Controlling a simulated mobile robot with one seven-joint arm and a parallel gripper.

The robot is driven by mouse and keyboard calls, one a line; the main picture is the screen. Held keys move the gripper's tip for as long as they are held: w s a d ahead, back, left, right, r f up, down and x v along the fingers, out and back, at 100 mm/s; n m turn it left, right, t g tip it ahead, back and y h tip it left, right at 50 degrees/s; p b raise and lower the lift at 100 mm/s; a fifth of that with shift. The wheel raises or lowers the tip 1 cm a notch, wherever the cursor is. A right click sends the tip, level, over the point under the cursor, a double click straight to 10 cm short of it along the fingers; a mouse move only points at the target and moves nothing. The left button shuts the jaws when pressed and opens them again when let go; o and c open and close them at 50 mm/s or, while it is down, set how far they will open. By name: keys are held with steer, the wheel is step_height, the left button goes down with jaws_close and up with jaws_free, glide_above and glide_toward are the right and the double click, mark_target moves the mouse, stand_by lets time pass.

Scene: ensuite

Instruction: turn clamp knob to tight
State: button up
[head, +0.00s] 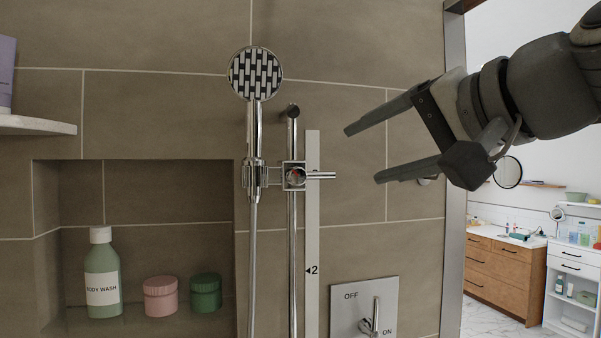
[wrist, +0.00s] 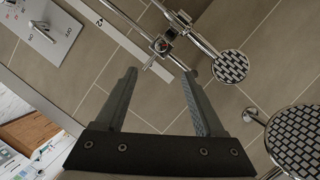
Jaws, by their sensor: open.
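The clamp knob (head: 295,177) is a round chrome knob with a small red mark, on a square clamp on the vertical slide rail (head: 293,240). Its thin lever (head: 321,175) points right in the head view. The clamp holds the hand shower (head: 255,76) upright beside the rail. My gripper (head: 362,155) is open and empty, to the right of the knob and apart from it, with its fingers pointing left. In the wrist view the knob (wrist: 161,45) shows just beyond and between the fingertips of my gripper (wrist: 160,74).
A pale scale strip (head: 312,250) marked 2 stands right of the rail. A valve plate (head: 350,300) with a lever is below. A niche at left holds a body wash bottle (head: 102,270) and two jars. A larger shower head (wrist: 298,140) shows at right in the wrist view.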

mark_target(300, 175)
steer(key=p+x, duration=0.1)
steer(key=x, duration=0.4)
steer(key=p+x, duration=0.1)
steer(key=x, duration=0.5)
steer(key=p+x, duration=0.1)
steer(key=x, duration=0.5)
steer(key=shift+w+r, duration=0.25)
steer(key=shift+c, duration=0.3)
jaws_close()
